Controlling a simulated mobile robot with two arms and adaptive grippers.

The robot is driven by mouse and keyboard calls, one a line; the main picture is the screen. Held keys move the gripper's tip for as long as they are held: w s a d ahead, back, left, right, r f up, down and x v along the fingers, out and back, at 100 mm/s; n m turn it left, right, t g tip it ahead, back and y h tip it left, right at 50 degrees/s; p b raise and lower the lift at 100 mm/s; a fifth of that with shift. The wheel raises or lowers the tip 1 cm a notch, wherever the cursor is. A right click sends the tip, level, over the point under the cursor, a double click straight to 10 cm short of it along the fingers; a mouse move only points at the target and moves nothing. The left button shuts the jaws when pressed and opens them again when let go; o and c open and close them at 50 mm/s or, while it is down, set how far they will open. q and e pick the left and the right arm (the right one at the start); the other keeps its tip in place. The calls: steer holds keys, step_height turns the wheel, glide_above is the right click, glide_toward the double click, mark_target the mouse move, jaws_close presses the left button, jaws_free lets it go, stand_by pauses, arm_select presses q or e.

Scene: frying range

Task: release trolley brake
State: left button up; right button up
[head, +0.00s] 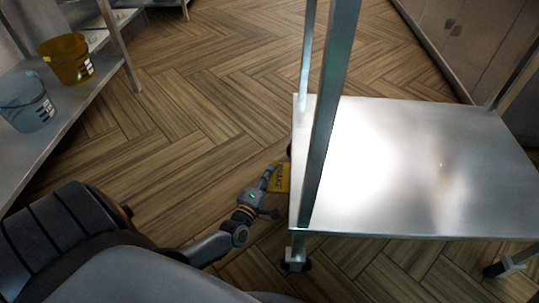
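The trolley (400,180) is a shiny metal frame with a flat lower shelf and upright posts, at the right of the head view. A yellow brake tag or pedal (281,178) with dark lettering sticks out at the shelf's left edge, low near the floor. My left gripper (275,191) is right beside it, with its fingers spread apart, one up by the yellow piece and one lower. I cannot tell whether a finger touches it. The trolley post and shelf hide part of the brake area. My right gripper is out of view.
Trolley casters show at the front left (295,264) and front right (496,270). A metal shelf unit at the left holds a yellow bucket (67,60) and a grey bucket (26,101). Cabinets (465,35) line the back right. The wooden floor (200,90) between is clear.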

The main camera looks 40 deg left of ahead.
arm_select(q)
steer(key=s+d, duration=0.2)
steer(key=s, duration=1)
